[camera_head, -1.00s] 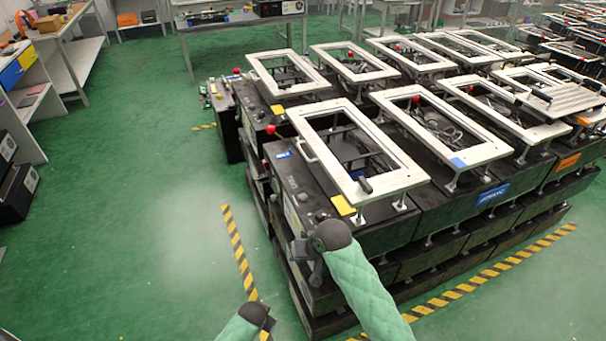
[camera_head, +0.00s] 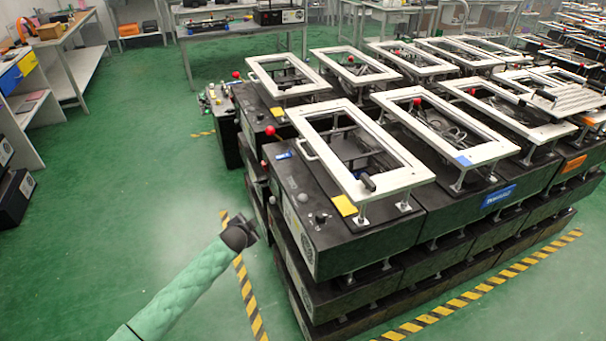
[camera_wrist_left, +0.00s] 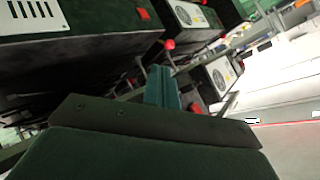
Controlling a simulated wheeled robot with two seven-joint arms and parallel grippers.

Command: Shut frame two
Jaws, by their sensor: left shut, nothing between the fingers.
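White rectangular frames lie flat on posts above black box fixtures. No number is legible, so I cannot tell which is frame two. A red ball lever (camera_head: 267,134) stands at the left of the front row. My left gripper (camera_head: 252,233) is shut and empty, left of the front fixture and apart from it. In the left wrist view its fingers (camera_wrist_left: 163,88) point toward a red knob (camera_wrist_left: 169,45). My right gripper is out of view.
Black boxes (camera_head: 330,262) are stacked under the frames, forming a solid block. Yellow-black floor tape (camera_head: 246,285) runs along its left and front. Green floor at left is open. A shelf bench (camera_head: 62,65) stands far left, a table (camera_head: 240,22) at the back.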

